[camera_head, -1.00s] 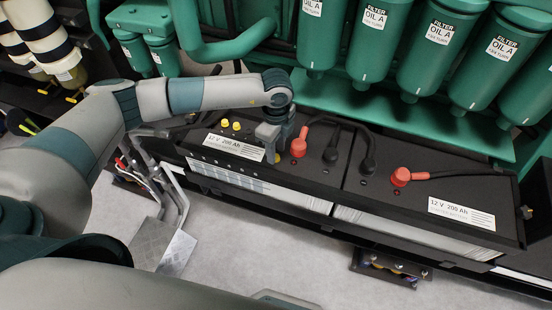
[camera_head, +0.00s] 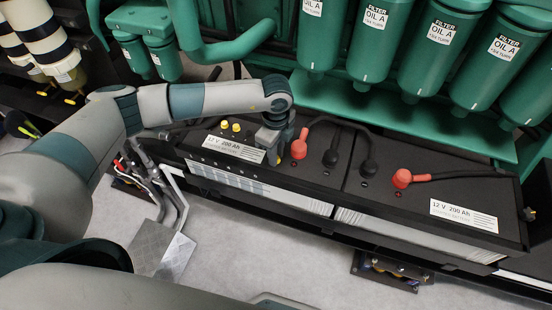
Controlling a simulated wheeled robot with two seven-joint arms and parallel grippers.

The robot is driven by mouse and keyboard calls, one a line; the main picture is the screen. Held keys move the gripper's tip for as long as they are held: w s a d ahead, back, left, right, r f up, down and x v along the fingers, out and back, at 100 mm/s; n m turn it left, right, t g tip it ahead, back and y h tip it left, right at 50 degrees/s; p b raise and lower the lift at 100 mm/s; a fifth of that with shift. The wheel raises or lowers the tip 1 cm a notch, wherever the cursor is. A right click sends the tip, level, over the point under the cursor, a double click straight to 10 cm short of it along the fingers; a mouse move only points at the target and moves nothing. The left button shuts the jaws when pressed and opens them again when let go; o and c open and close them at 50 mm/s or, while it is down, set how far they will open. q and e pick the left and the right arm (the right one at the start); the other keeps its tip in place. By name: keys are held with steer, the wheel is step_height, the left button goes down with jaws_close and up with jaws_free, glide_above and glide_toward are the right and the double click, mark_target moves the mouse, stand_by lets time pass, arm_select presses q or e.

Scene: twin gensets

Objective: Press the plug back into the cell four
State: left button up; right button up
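The left black battery (camera_head: 325,178) has two yellow plugs (camera_head: 230,126) on its top, left of my gripper. A bit of yellow, likely another plug (camera_head: 278,158), shows at the lower right of my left gripper (camera_head: 272,150). My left gripper points down at the battery top, just left of the red terminal cap. Its fingers overlap in this view, so I cannot tell whether they are open, shut or touching the yellow plug. The cell openings under the gripper are hidden. My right gripper is not in view.
A second battery (camera_head: 440,190) is at the right. Green oil filters (camera_head: 375,45) hang behind.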

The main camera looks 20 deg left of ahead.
arm_select(q)
steer(key=shift+r+p, duration=1.4)
steer(key=shift+r, duration=0.65)
